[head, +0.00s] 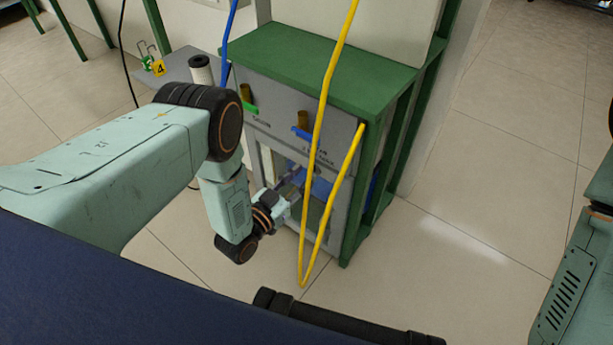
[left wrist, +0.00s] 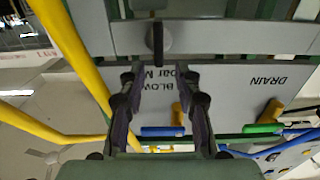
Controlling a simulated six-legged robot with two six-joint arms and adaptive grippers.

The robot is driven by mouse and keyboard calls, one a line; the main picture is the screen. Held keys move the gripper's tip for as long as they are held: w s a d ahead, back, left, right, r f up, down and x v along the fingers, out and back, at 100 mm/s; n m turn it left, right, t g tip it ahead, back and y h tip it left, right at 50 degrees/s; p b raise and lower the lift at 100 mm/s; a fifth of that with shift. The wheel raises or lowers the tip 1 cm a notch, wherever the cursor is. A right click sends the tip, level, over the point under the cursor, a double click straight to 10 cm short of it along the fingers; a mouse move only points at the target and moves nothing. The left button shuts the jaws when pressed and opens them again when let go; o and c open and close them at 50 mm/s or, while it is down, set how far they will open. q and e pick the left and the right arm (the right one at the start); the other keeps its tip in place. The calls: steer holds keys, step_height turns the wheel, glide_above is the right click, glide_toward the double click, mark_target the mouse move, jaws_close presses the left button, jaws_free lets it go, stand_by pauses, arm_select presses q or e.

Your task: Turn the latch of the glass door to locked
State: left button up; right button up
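The glass door (head: 315,222) is in the lower front of a green and grey cabinet in the head view. Its grey frame (left wrist: 250,38) crosses the upper part of the left wrist view. The latch (left wrist: 158,42) is a dark lever on a round grey base, lying along the picture's vertical. My left gripper (head: 295,182) is at the door's upper part. In the left wrist view its two fingers (left wrist: 160,75) are spread, with the latch beyond and between the tips; I cannot tell whether they touch it. The latch is not clear in the head view. My right gripper is not in view.
A yellow hose (head: 326,80) hangs in a loop before the cabinet, close to my left gripper. Above the door, the panel (left wrist: 225,85) carries a blue-handled valve (head: 301,133) and a green-handled valve (head: 249,107). Tiled floor (head: 470,230) at right is clear.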

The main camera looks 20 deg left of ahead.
arm_select(q)
steer(key=shift+x, duration=0.9)
steer(key=shift+c, duration=0.2)
jaws_close()
